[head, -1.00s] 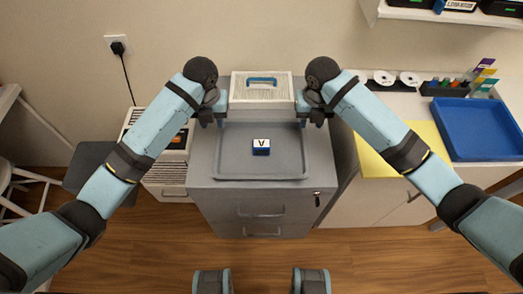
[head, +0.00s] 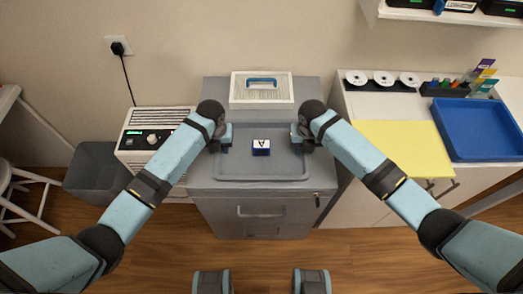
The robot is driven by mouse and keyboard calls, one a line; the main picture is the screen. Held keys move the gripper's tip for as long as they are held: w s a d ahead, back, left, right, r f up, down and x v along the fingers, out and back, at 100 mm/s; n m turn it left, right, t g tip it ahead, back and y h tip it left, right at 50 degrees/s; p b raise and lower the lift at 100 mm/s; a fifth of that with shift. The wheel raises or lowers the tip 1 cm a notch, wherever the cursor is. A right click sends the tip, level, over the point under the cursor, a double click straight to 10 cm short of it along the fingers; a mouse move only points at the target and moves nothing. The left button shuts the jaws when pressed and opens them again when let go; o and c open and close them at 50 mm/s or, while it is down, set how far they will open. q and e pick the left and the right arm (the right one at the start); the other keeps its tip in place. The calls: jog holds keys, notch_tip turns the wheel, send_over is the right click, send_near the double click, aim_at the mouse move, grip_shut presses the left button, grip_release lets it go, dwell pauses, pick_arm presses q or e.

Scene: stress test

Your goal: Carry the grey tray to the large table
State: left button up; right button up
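The grey tray (head: 262,177) lies flat on top of a grey drawer cabinet (head: 207,185). I cannot tell which surface is the large table; a pale tabletop corner (head: 7,100) shows at the far left.
A white box with a blue handle (head: 262,98) stands behind the tray. The white counter on the right (head: 385,108) bears a yellow mat (head: 397,148), a blue tray (head: 482,130) and discs. A grey bin (head: 90,172) and a white appliance (head: 143,140) stand left.

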pick_arm(q)
jog(key=shift+f, duration=0.25)
pick_arm(e)
jog(key=shift+f, duration=0.2)
pick_arm(q)
grip_shut()
pick_arm(e)
grip_shut()
pick_arm(q)
jog(key=shift+r, duration=0.1)
